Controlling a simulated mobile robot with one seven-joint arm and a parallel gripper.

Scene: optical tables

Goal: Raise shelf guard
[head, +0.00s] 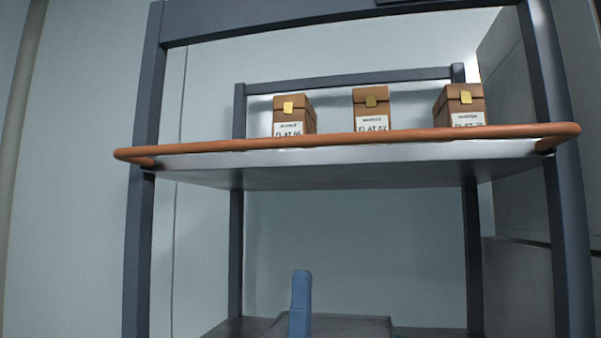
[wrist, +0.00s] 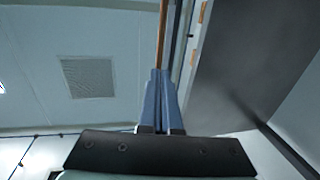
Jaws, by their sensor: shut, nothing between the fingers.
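The shelf guard (head: 350,139) is an orange bar with rounded ends, running across the front of the upper shelf (head: 360,175). It lies low, just above the shelf's front edge and in front of the boxes' lower parts. My gripper (head: 301,276) shows as a blue finger at the bottom centre of the head view, below the guard and apart from it in the picture. In the wrist view my gripper (wrist: 158,75) has its blue fingers together and empty. The guard (wrist: 162,35) runs up from behind the fingertips there; I cannot tell the gap between them.
Three brown boxes (head: 294,115) (head: 371,108) (head: 460,105) with yellow tabs and white labels stand on the upper shelf. Dark rack posts (head: 139,240) (head: 570,230) stand at both sides. A lower shelf (head: 232,326) shows at the bottom. The space between the shelves looks clear.

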